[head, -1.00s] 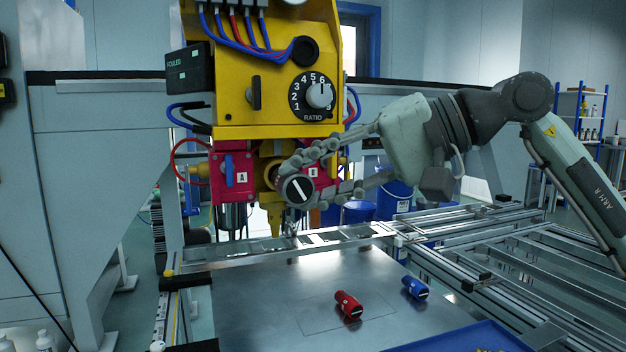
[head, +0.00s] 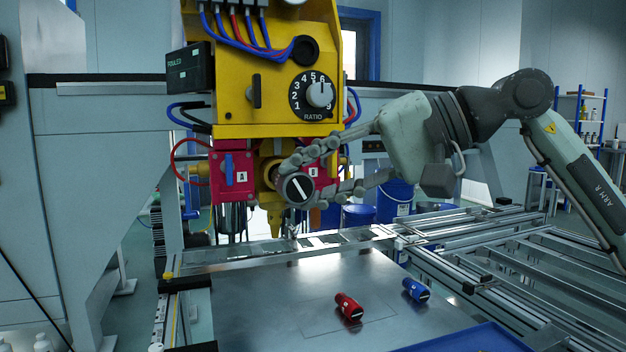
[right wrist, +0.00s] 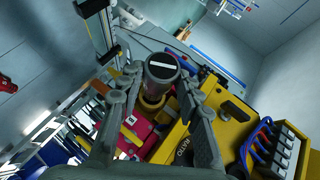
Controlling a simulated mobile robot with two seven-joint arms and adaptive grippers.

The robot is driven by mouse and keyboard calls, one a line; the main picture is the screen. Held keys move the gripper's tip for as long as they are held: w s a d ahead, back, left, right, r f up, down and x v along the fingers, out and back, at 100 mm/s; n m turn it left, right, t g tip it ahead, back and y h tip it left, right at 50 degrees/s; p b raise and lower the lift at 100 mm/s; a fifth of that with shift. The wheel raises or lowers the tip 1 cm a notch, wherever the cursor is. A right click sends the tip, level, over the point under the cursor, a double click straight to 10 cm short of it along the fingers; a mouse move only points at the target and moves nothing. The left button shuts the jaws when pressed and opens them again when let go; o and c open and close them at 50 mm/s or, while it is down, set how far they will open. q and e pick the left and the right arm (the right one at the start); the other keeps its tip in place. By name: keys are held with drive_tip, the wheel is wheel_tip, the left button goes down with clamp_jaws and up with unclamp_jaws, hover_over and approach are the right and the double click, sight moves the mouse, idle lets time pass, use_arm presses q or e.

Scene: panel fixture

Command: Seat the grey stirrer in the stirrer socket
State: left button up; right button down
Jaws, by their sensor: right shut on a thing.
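The grey stirrer (head: 298,189) is a dark grey cylinder whose end face carries a white bar. My right gripper (head: 302,184) is shut on it, one finger above and one below, in front of the yellow machine head. In the right wrist view the stirrer (right wrist: 162,67) sits between the two fingers, its far end meeting a yellow ring (right wrist: 152,103), which looks like the stirrer socket. In the head view this yellow socket (head: 267,172) is partly hidden behind the stirrer and fingers. How deep the stirrer sits cannot be told. My left gripper is not in view.
A ratio dial (head: 317,95) is above. A red cartridge (head: 348,306) and a blue cartridge (head: 416,289) lie on the metal plate (head: 260,300). A blue tray (head: 470,338) is at the front.

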drive_tip(key=shift+w+a+r+p, duration=0.1)
drive_tip(key=shift+w+a+p, duration=0.15)
drive_tip(key=shift+w, duration=0.55)
drive_tip(key=shift+w+a+f+p, duration=0.15)
drive_tip(key=shift+w+a, duration=0.15)
drive_tip(key=shift+w, duration=0.55)
drive_tip(key=shift+w+a+r+p, duration=0.15)
drive_tip(key=shift+w+a+p, duration=0.1)
drive_tip(key=shift+w, duration=0.55)
drive_tip(key=c, duration=1)
unclamp_jaws()
